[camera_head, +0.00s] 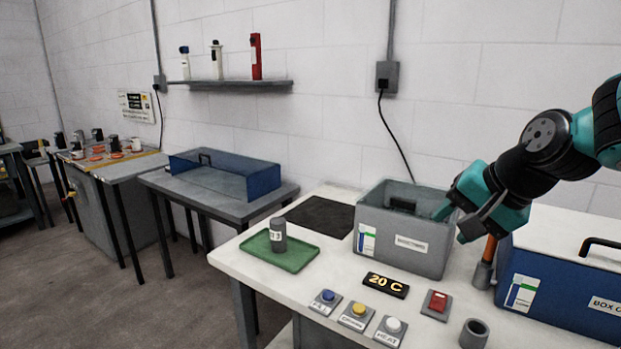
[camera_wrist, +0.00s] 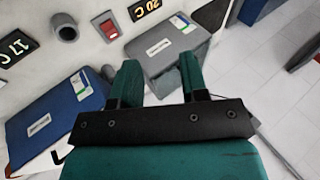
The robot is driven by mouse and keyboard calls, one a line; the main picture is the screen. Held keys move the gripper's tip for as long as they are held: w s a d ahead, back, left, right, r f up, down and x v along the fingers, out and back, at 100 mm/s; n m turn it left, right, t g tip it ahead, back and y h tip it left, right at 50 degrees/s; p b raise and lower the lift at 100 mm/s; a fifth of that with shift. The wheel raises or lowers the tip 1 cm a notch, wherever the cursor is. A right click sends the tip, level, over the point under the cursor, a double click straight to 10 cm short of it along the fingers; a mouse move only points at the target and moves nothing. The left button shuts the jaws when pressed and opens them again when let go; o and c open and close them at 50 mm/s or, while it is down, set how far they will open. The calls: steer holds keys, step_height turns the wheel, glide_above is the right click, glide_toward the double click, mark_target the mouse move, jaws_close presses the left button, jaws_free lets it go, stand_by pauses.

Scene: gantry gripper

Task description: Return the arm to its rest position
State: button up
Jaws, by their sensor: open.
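My gripper (camera_head: 451,226) hangs at the right of the head view, at the end of my teal and black arm. Its two teal fingers are apart, and nothing shows between them. In the head view it overlaps the right end of a grey box (camera_head: 430,262); I cannot tell whether they touch. In the wrist view my gripper (camera_wrist: 158,64) also shows spread fingers, with the grey box (camera_wrist: 168,45) beyond them.
A blue box (camera_head: 560,290) with a black handle stands right of the grey one. A green tray (camera_head: 300,257) holds a grey cylinder (camera_head: 278,236). Buttons, a "20 C" display (camera_head: 386,285) and a grey cup (camera_head: 474,333) line the white table's front. An orange-handled tool stands between the boxes.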

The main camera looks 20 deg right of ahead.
steer(key=s+a+n+g+y+p, duration=0.1)
steer(key=s+a+n+g, duration=0.2)
steer(key=a+n, duration=0.6)
steer(key=s+a+n+g+y+p, duration=0.1)
steer(key=s+a+n+g, duration=0.3)
steer(key=a+n, duration=0.5)
steer(key=s+a+y, duration=0.1)
steer(key=s+a, duration=0.1)
steer(key=a, duration=0.4)
steer(key=shift+a+f+n, duration=0.25)
steer(key=shift+n, duration=0.15)
